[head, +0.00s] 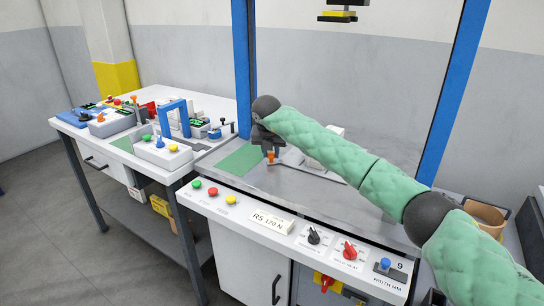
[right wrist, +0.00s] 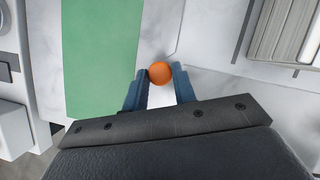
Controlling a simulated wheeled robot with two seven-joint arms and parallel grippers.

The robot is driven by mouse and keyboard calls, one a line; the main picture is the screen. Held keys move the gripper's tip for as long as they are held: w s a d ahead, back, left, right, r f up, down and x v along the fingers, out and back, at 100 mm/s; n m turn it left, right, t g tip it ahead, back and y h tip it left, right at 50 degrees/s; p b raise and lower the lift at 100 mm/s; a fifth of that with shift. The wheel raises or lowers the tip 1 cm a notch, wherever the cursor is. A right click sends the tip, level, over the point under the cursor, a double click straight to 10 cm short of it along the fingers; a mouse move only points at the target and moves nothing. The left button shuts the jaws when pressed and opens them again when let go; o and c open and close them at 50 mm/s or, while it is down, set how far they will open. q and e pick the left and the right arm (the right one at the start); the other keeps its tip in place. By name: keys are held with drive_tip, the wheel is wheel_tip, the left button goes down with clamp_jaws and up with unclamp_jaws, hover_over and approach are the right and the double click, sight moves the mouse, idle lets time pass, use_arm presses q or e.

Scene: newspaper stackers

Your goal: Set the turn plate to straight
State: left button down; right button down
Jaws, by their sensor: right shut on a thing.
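My right gripper (head: 270,148) is over the grey metal table, with its fingers pointing down. An orange knob (head: 271,158) shows at its fingertips. In the right wrist view, the orange round knob (right wrist: 160,72) sits between the tips of the two blue fingers, which are shut on it. The plate or post under the knob is mostly hidden by the knob and the gripper, so I cannot tell which way the turn plate points. My left gripper is not in view.
A green mat (head: 241,160) lies left of the gripper. A control panel (head: 290,226) with buttons and knobs runs along the front. A side table (head: 105,124) with small devices stands at left. Blue posts (head: 243,70) frame the metal table.

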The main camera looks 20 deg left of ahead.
drive_tip(key=shift+w+r, duration=0.1)
idle(0.4)
drive_tip(key=c, duration=1.4)
unclamp_jaws()
drive_tip(key=shift+o, duration=1.3)
drive_tip(key=shift+w+a, duration=0.15)
